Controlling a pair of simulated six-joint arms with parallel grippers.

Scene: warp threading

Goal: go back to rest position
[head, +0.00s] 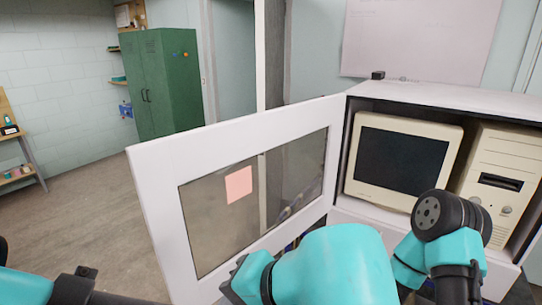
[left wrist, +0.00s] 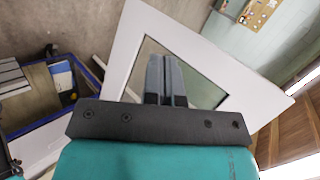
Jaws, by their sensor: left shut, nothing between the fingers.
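My left gripper (left wrist: 166,62) shows in the left wrist view with its two grey fingers together and nothing between them. In that view its fingers overlap the window of a white framed door (left wrist: 235,85); I cannot tell how far apart they are. The head view shows the same door (head: 160,180) swung open on a white cabinet (head: 440,97), with a pink note (head: 239,185) on its glass. In the head view, teal and black parts of my arms fill the bottom edge, and neither gripper's fingertips can be made out.
A beige monitor (head: 402,160) and a computer tower (head: 497,175) stand inside the cabinet. A green locker (head: 160,85) stands at the back left. The floor (head: 90,215) left of the door is clear. A blue-edged container (left wrist: 82,72) shows in the left wrist view.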

